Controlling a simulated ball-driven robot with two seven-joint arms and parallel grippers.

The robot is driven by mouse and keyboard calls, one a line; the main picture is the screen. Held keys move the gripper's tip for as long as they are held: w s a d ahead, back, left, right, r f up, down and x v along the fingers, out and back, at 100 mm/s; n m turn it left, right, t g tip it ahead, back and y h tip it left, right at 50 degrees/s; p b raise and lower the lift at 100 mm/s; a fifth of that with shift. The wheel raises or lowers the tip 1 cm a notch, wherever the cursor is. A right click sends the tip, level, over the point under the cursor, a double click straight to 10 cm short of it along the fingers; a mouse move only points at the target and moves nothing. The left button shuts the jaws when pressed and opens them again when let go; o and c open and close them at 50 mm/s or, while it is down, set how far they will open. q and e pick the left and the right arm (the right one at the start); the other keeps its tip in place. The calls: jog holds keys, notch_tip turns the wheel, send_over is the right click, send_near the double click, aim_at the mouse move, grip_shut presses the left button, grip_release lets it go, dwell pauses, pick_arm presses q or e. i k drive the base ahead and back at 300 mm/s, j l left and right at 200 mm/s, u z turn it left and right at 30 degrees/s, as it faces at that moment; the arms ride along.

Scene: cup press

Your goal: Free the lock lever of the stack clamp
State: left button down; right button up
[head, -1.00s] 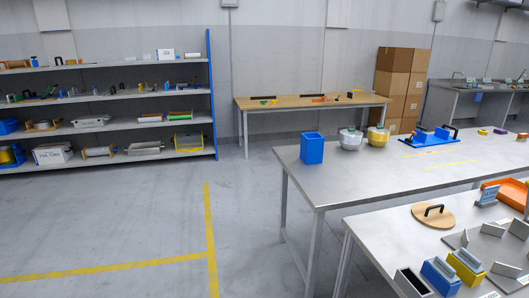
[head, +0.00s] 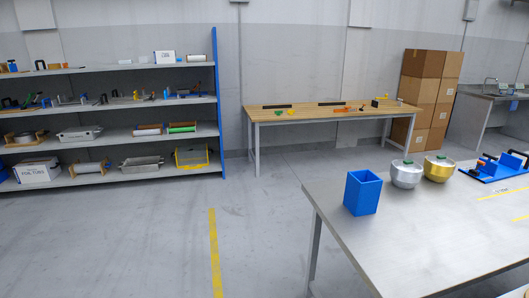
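A blue fixture (head: 492,174) with a flat base, upright blue blocks and black and orange handle parts lies on the grey metal table (head: 425,232) at the right edge of the head view. It may be the stack clamp, but I cannot tell for sure. The picture edge cuts off its right end, and its lever is too small to make out. Neither of my grippers is in view.
A blue open box (head: 362,193), a silver pot (head: 406,175) and a gold pot (head: 438,170) stand on the grey table. A wooden bench (head: 330,112), cardboard boxes (head: 428,98) and a shelf rack (head: 110,112) stand behind. The floor (head: 130,245) at left is clear.

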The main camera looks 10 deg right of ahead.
aim_at(481, 163)
jog(key=i, duration=2.75)
jog(key=i+z, duration=0.25)
jog(key=i, duration=0.3)
jog(key=i+j+z, duration=0.2)
jog(key=i, duration=0.35)
jog(key=i+j+z, duration=0.1)
jog(key=i+z, duration=0.15)
jog(key=i, duration=0.25)
jog(key=i+l+z, duration=0.25)
jog(key=z, duration=0.2)
jog(key=i+l+z, duration=0.1)
jog(key=i+z, duration=0.65)
jog(key=z, duration=0.15)
jog(key=i+z, duration=0.45)
jog(key=i+j+z, duration=0.2)
jog(key=z, duration=0.25)
